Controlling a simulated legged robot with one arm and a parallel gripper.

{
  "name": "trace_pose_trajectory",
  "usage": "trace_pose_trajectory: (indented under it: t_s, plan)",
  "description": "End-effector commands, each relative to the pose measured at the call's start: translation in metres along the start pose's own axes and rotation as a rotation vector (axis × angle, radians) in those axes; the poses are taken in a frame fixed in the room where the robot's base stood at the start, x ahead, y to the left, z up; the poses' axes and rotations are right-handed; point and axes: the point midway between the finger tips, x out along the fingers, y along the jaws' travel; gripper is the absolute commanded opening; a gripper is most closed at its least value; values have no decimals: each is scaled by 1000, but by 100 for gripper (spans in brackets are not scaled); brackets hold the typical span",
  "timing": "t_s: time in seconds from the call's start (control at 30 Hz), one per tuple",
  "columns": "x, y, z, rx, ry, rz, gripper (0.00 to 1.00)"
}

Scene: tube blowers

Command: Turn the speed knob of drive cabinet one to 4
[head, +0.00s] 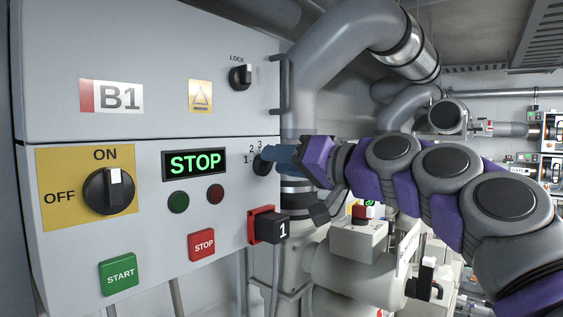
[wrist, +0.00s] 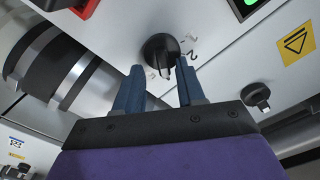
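The drive cabinet (head: 230,240) marked B1 fills the left of the head view. Its black speed knob (head: 262,164) is at the right side of the lower panel, with the digits 1, 2 and 3 showing around it. The knob's far side is hidden by my gripper (head: 278,158). In the wrist view the knob (wrist: 158,50) has a light pointer on its grip, facing toward my gripper. My gripper's two blue fingers (wrist: 162,74) are apart, with their tips just short of or beside the knob's grip. I cannot tell whether they touch it.
The display (head: 195,164) reads STOP. The on/off switch (head: 108,190), START button (head: 118,273) and STOP button (head: 201,245) are to the left. A red-and-black connector (head: 268,227) marked 1 sticks out below the knob. A grey handle (head: 283,85) and large pipes stand close on the right.

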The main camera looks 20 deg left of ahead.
Motion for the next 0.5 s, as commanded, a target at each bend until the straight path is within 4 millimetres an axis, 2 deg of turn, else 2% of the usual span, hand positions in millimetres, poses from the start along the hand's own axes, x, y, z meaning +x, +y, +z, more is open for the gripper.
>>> trace_pose_trajectory:
  t_s: [0.27, 0.37, 0.5]
  plan:
    - [-1, -2, 0, -1, 1, -1, 39]
    - [-9, -1, 0, -1, 2, -1, 39]
    - [-34, -1, 0, -1, 6, -1, 39]
